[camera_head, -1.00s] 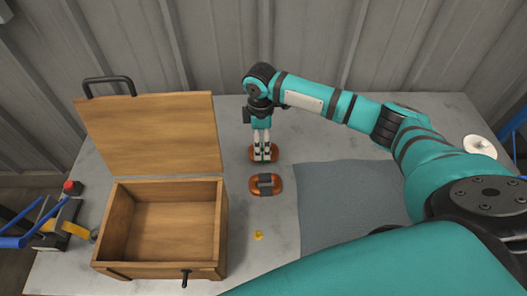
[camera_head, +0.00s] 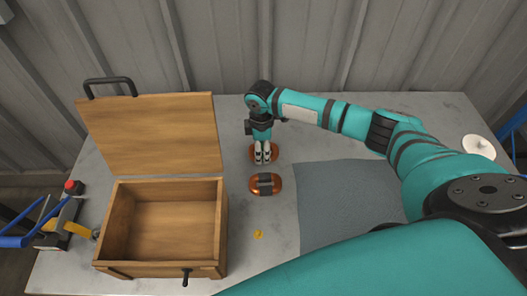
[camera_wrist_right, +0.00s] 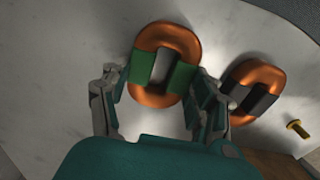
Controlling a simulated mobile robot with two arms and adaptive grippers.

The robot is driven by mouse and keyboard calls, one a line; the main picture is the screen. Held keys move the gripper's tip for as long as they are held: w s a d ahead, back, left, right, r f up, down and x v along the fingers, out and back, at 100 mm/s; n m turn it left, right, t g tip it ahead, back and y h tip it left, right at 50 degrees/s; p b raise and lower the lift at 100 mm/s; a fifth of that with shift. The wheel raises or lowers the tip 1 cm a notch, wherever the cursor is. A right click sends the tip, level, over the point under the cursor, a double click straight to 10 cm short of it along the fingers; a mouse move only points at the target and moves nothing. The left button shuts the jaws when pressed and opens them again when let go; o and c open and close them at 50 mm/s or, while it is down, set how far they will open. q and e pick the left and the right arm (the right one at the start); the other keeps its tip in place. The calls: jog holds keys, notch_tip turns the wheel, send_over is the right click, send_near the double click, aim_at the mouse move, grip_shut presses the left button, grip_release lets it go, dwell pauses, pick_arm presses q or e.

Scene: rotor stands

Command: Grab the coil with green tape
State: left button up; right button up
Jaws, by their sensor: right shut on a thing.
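The coil with green tape (camera_wrist_right: 181,77) is an orange-brown oval ring with green wraps around its middle. It lies on the table in the right wrist view, and its ends show at the right fingertips in the head view (camera_head: 274,153). My right gripper (camera_head: 263,157) points down over it, shut on its green-taped sides, with one finger on each side in the right wrist view (camera_wrist_right: 160,80). A second orange coil with black tape (camera_head: 265,184) lies just in front of it, apart from it. My left gripper is not in view.
An open wooden box (camera_head: 221,230) with its lid raised stands to the left. A blue-grey mat (camera_head: 350,205) lies to the right. A small yellow piece (camera_head: 258,234) lies in front, and a white disc (camera_head: 479,147) at the far right. A corrugated wall (camera_head: 300,45) stands behind.

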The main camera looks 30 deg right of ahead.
jog(key=c, duration=0.7)
jog(key=shift+r, duration=0.15)
